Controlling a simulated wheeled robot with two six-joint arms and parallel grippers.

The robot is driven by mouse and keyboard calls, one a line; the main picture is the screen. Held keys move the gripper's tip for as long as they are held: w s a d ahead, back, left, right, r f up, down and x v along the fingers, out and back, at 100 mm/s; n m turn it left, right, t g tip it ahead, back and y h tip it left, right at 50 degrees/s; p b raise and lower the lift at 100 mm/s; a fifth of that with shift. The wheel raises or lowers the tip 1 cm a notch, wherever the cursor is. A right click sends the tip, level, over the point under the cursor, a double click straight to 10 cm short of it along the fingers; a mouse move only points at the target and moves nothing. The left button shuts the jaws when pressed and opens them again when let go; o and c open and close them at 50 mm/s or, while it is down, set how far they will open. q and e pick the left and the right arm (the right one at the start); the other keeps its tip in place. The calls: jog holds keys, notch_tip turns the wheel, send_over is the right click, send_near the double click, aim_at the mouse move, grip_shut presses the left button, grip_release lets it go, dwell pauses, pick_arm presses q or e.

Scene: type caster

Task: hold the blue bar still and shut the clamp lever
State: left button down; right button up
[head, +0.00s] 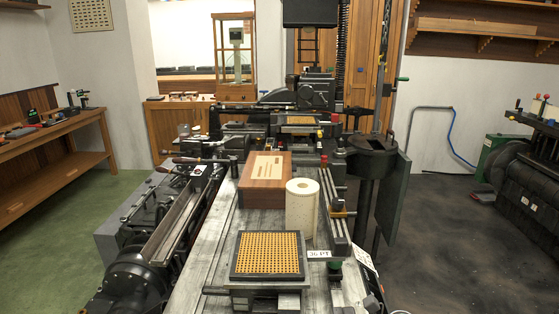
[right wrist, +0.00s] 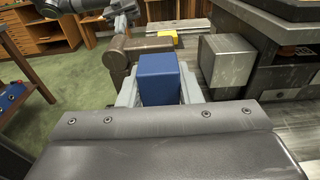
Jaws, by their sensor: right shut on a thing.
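The blue bar (right wrist: 160,79) shows in the right wrist view as a blue block end. It sits between the pale grey fingers of my right gripper (right wrist: 160,96), which is shut on it. A brown, rounded bar-like part (right wrist: 143,47) lies just beyond the blue bar; I cannot tell whether it is the clamp lever. My left gripper (right wrist: 121,14) appears at the top left of that view, apart from the blue bar; its jaws are too small to read. In the head view neither gripper nor the blue bar can be made out.
In the head view, a wooden box (head: 265,180), a pale roll (head: 302,208) and a yellow-holed plate (head: 268,255) stand on the grey bench top (head: 215,240). In the right wrist view, a grey metal block (right wrist: 227,68) stands right of the blue bar. Green floor lies left.

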jog(key=o, duration=1.1)
jog(key=shift+d, duration=0.1)
